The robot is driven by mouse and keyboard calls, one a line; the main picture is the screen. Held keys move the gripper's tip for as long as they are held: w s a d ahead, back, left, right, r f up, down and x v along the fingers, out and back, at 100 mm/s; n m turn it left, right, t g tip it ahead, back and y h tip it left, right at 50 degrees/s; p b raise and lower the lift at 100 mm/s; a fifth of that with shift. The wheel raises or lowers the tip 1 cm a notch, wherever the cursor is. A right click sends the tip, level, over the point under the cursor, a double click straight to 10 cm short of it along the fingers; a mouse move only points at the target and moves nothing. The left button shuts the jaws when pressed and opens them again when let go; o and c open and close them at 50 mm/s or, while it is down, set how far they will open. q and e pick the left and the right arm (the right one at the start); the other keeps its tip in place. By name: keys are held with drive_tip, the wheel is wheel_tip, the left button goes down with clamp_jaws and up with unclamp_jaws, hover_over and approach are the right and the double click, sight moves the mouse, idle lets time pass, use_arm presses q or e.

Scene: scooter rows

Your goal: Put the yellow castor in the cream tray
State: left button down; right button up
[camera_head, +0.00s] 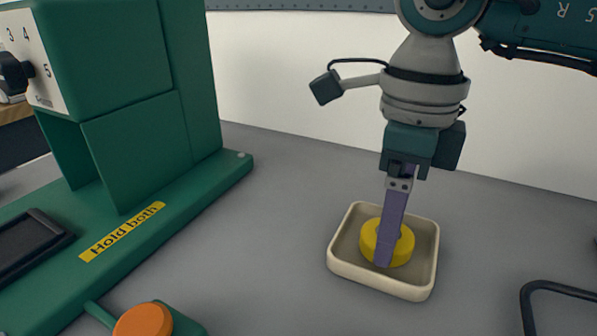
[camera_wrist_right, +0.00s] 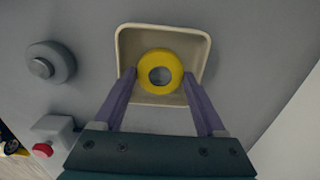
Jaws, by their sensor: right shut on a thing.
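The yellow castor (camera_head: 387,241) is a short round disc within the walls of the cream tray (camera_head: 381,284). In the wrist view the castor (camera_wrist_right: 160,55) shows as a ring with a grey centre, over the tray's floor, and the tray's rim (camera_wrist_right: 207,60) surrounds it. My right gripper (camera_head: 385,258) points down into the tray, its purple fingers shut on the castor from both sides; the fingers also show in the wrist view (camera_wrist_right: 160,76). Whether the castor bears on the tray floor I cannot tell. My left gripper is not in view.
A green machine (camera_head: 130,90) with a dial and a "Hold both" label stands on the left. An orange knob (camera_head: 143,320) is at the front left. A black bent bar (camera_head: 530,300) is at the lower right.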

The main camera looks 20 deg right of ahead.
drive_tip(key=shift+f, duration=0.2)
drive_tip(key=o, duration=1.4)
drive_tip(key=shift+c, duration=0.2)
drive_tip(key=shift+r, duration=0.1)
drive_tip(key=shift+r, duration=0.5)
wheel_tip(320, 180, up, 11)
drive_tip(key=p, duration=0.1)
drive_tip(key=shift+r+p, duration=0.15)
drive_tip(key=shift+p, duration=0.15)
drive_tip(key=shift+a, duration=0.1)
